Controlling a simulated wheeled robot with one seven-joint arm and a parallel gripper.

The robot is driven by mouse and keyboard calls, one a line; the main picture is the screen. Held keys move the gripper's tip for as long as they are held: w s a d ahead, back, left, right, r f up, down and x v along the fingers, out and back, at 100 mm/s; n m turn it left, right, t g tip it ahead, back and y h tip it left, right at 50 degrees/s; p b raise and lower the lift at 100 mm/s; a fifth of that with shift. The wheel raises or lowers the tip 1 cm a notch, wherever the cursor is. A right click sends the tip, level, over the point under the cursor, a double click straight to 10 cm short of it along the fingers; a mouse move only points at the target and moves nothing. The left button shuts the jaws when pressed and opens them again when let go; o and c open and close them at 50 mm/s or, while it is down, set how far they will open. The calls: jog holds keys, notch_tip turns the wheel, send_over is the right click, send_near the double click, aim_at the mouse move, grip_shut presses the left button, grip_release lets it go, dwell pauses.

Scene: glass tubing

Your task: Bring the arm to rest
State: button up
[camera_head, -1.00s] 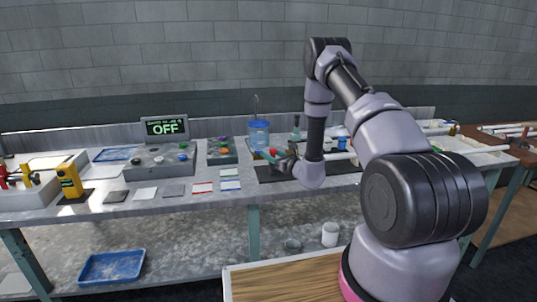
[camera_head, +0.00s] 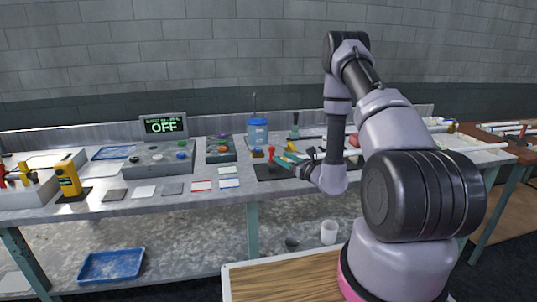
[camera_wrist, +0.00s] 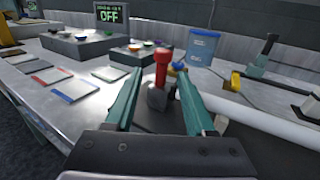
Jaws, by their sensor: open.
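My gripper (camera_wrist: 160,95) is open and empty in the wrist view, its two teal fingers spread apart. Between and beyond the fingers stands a red-handled tool on a grey base (camera_wrist: 161,70), lower than or past the fingertips; I cannot tell whether they touch it. In the head view my gripper (camera_head: 285,160) is low over the dark mat (camera_head: 272,174) on the workbench, and the red handle (camera_head: 270,153) shows just left of it. My arm is bent, with its elbow high and its forearm hanging down.
A blue container (camera_head: 258,132) stands behind the gripper. A control box with a screen reading OFF (camera_head: 164,127) is at the back left. A white tube (camera_wrist: 265,122) lies right of the gripper. Flat cards line the bench front (camera_head: 144,191), and a blue tray (camera_head: 112,265) sits below.

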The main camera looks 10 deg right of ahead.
jog(key=s+a+r+n+g+y, duration=0.25)
jog(key=a+r+n, duration=0.2)
jog(key=r, duration=0.25)
jog(key=s+a+r+n+g+y, duration=0.25)
jog(key=a+r+n+y, duration=0.2)
jog(key=r, duration=0.35)
jog(key=s+a+r+n+g, duration=0.5)
jog(key=s+r+n+g, duration=0.35)
jog(key=s+r, duration=0.2)
jog(key=s+d+r+n+g+h, duration=0.1)
jog(key=s+d+r+n+h, duration=0.1)
jog(key=s+n+h, duration=0.3)
jog(key=s+d+r+n+h, duration=0.1)
jog(key=s+d+h, duration=0.1)
jog(key=s, duration=0.5)
jog(key=s+d+r+n+t+h, duration=0.2)
jog(key=s+d+r+t+h, duration=0.3)
jog(key=d, duration=0.4)
jog(key=shift+s+d+r+n+t+h, duration=0.2)
jog(key=shift+r+n+t+h, duration=0.15)
jog(key=shift+r+h, duration=0.45)
